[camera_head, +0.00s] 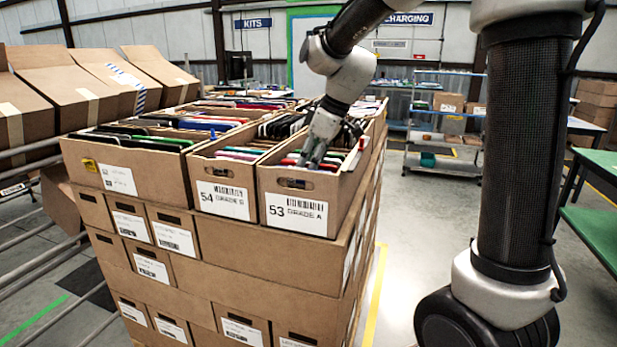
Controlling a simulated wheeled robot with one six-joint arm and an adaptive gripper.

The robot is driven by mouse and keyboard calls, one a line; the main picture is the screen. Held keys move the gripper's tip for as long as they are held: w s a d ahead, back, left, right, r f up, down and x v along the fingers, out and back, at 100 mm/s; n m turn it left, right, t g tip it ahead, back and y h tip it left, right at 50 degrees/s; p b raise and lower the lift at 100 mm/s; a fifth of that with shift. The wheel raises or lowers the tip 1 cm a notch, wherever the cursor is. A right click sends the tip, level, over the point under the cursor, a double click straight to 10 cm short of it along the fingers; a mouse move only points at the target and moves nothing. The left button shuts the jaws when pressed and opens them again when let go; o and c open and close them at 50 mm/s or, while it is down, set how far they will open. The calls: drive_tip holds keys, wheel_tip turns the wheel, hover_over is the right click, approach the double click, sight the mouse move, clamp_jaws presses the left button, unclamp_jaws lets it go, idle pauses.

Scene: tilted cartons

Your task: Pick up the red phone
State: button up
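My gripper (314,161) reaches down into the open carton marked 53 GRADE A (335,190), among upright phones near its front. Its fingertips are small and partly hidden among the phones, so I cannot tell whether it is open or shut, or whether it touches one. A thin red edge (362,143) shows at the carton's right side, right of my gripper; it may be the red phone. Reddish edges (289,161) also show just left of the fingertips. Which of these is the red phone is not clear.
Carton 54 (205,172) and a wider carton (85,150), both full of phones, stand left of carton 53 on stacked cartons. Tilted cartons (75,85) line a roller rack at left. A shelf cart (445,125) and green table (597,215) stand right; floor between is clear.

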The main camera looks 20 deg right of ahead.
clamp_jaws()
drive_tip(key=shift+r, duration=0.1)
